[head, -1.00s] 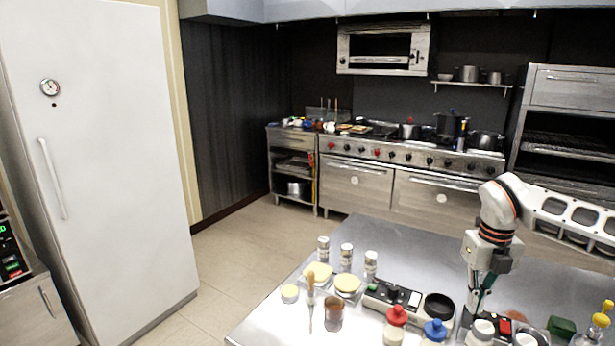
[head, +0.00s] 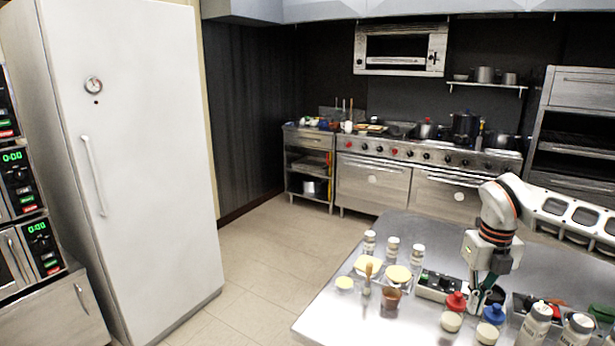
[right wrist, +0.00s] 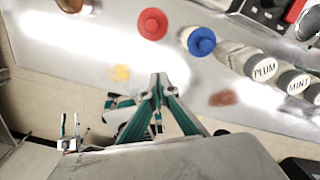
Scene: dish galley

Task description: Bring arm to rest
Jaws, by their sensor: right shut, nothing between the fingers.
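My right arm comes in from the right in the head view. Its gripper (head: 481,286) points down over the metal table (head: 335,312), above the items near its front edge. In the right wrist view its fingers (right wrist: 158,82) come together at the tips, with nothing between them. Below it are a red-capped bottle (right wrist: 152,24) and a blue-capped bottle (right wrist: 201,41). I cannot tell the exact height of the fingers above the table. My left gripper is not in view.
Shakers (head: 392,246), yellow-topped tubs (head: 397,274), a brown cup (head: 390,299) and a scale-like device (head: 437,284) crowd the table. White-capped bottles (head: 537,322) stand to the right. A tall white fridge (head: 140,170) is at the left; open floor (head: 262,255) lies between.

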